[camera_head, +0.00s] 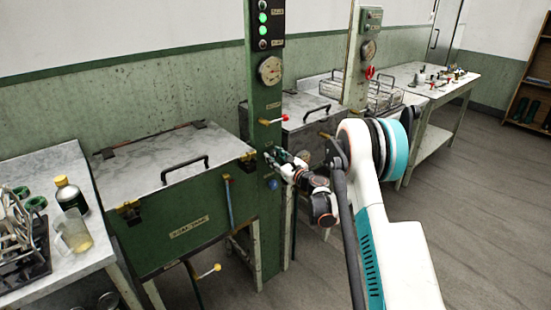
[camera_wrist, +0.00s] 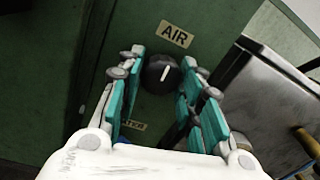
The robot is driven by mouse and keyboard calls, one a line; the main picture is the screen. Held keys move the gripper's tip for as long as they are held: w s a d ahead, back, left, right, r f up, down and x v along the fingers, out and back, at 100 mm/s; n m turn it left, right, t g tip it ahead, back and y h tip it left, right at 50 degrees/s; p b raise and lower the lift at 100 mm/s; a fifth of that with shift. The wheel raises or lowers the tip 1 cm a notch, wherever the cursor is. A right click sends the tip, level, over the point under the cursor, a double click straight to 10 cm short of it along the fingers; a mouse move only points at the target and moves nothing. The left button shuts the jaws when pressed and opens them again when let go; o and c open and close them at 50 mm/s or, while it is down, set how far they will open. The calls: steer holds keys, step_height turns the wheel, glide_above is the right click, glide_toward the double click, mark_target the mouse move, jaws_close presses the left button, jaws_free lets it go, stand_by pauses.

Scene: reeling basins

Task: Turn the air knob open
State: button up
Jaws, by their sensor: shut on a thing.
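The air knob (camera_wrist: 158,74) is a round black knob with a white mark line, on the green panel below the "AIR" label (camera_wrist: 175,33) in the wrist view. The white line is tilted a little from upright in this picture. My gripper (camera_wrist: 160,82) has its teal-padded fingers on both sides of the knob, shut on it. In the head view my gripper (camera_head: 273,157) is against the green column (camera_head: 267,215), and it hides the knob there.
A blue knob (camera_head: 273,184) sits below my gripper on the column. The green basin (camera_head: 180,238) with a grey lid stands to the left. A metal-topped basin (camera_wrist: 265,95) is close at right.

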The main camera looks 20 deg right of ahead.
steer(key=n, duration=0.8)
steer(key=shift+f+n, duration=0.1)
steer(key=shift+n, duration=0.3)
steer(key=n, duration=0.4)
steer(key=shift+n+y, duration=0.3)
steer(key=shift+y, duration=0.1)
steer(key=shift+n+y, duration=0.3)
steer(key=shift+n, duration=2)
steer(key=o, duration=1.1)
steer(key=shift+c, duration=0.2)
steer(key=shift+d, duration=0.1)
steer(key=v, duration=1.2)
